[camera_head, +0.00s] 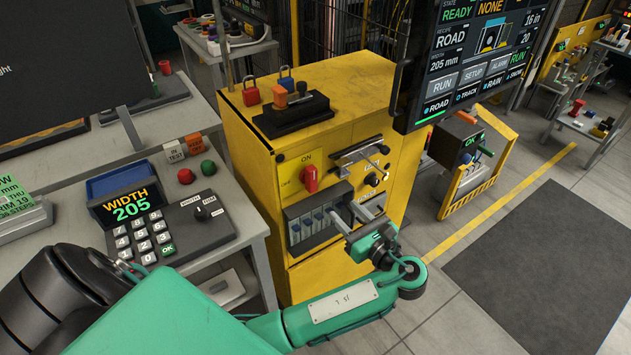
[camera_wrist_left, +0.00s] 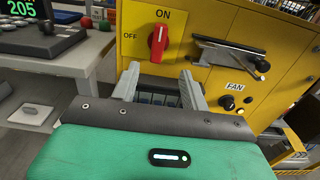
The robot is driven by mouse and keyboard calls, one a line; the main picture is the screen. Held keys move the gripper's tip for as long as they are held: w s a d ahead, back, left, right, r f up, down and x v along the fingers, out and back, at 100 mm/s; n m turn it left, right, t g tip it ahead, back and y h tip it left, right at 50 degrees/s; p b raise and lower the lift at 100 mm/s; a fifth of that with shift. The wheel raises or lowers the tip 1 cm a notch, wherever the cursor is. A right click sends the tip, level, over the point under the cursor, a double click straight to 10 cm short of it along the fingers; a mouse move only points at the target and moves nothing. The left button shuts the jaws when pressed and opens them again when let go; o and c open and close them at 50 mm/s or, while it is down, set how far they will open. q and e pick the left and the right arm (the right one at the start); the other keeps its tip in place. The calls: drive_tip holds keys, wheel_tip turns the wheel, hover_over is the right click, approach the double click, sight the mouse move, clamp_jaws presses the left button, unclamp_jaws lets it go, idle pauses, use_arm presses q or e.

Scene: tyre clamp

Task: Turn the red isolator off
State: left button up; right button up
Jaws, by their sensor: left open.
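The red isolator (camera_head: 310,179) is a rotary knob on a yellow plate on the front of the yellow cabinet (camera_head: 340,95). In the left wrist view the red isolator (camera_wrist_left: 158,41) has its handle roughly upright, toward the ON label (camera_wrist_left: 163,14). The OFF label (camera_wrist_left: 130,36) is to its left. My left gripper (camera_head: 345,213) is open and empty, below and right of the knob in the head view, apart from it. In the left wrist view its two fingers (camera_wrist_left: 159,72) point toward the cabinet, with the knob above the gap between them. My right gripper is not in view.
A metal latch bar (camera_head: 358,150) and a black FAN knob (camera_head: 373,179) are right of the isolator. A row of breakers (camera_head: 314,225) is below it. Padlocks (camera_head: 286,80) stand on the cabinet top. A bench with a keypad (camera_head: 140,235) is at left.

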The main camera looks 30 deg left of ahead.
sight(314, 179)
use_arm(q)
drive_tip(key=p+x, duration=0.2)
drive_tip(key=x, duration=1)
drive_tip(key=shift+a+r, duration=0.2)
drive_tip(key=shift+a, duration=0.1)
drive_tip(key=shift+w+a, duration=0.2)
drive_tip(key=shift+a, duration=0.3)
drive_tip(key=shift+f, duration=0.1)
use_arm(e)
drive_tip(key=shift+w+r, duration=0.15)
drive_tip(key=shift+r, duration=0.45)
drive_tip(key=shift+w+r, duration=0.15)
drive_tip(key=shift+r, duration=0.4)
use_arm(q)
drive_tip(key=c, duration=1)
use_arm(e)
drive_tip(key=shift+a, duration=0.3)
